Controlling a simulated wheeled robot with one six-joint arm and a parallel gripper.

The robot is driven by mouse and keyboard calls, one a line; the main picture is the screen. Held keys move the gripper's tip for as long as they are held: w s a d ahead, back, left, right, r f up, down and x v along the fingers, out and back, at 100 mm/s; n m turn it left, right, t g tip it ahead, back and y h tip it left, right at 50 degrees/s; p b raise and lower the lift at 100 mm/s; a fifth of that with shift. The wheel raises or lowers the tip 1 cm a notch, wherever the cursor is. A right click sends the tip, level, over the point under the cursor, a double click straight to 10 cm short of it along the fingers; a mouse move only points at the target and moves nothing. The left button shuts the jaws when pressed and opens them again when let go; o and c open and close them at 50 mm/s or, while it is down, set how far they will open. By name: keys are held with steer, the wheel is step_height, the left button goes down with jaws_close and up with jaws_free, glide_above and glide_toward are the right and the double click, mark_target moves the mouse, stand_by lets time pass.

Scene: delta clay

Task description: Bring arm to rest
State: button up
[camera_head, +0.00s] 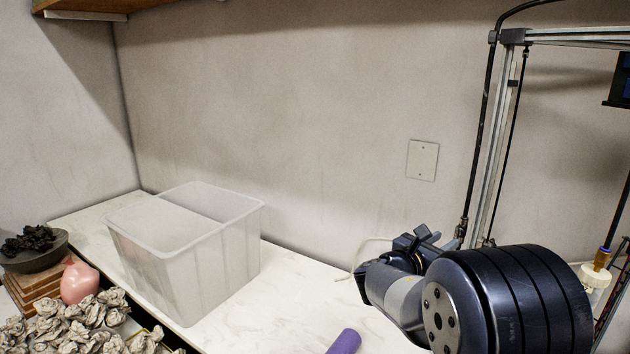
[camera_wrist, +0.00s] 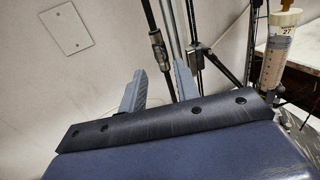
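My arm shows at the lower right of the head view, folded, with its large dark joint nearest the camera. My gripper (camera_wrist: 160,80) shows in the wrist view with its two grey fingers apart and nothing between them. In the head view my gripper (camera_head: 418,238) is partly hidden behind my own arm links. It is above the right part of the white marbled counter (camera_head: 290,290), near the back wall and the metal frame.
A translucent plastic bin (camera_head: 215,270) stands on the counter's left half. A purple cylinder (camera_head: 345,342) lies at the front edge of the view. A metal frame (camera_head: 490,140) with a syringe (camera_wrist: 280,50) stands at right. Crumpled grey lumps (camera_head: 75,325), a pink vase (camera_head: 78,282) and a dark bowl (camera_head: 35,255) are at left.

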mark_target(455, 234)
steer(key=x, duration=0.4)
steer(key=shift+p, duration=0.35)
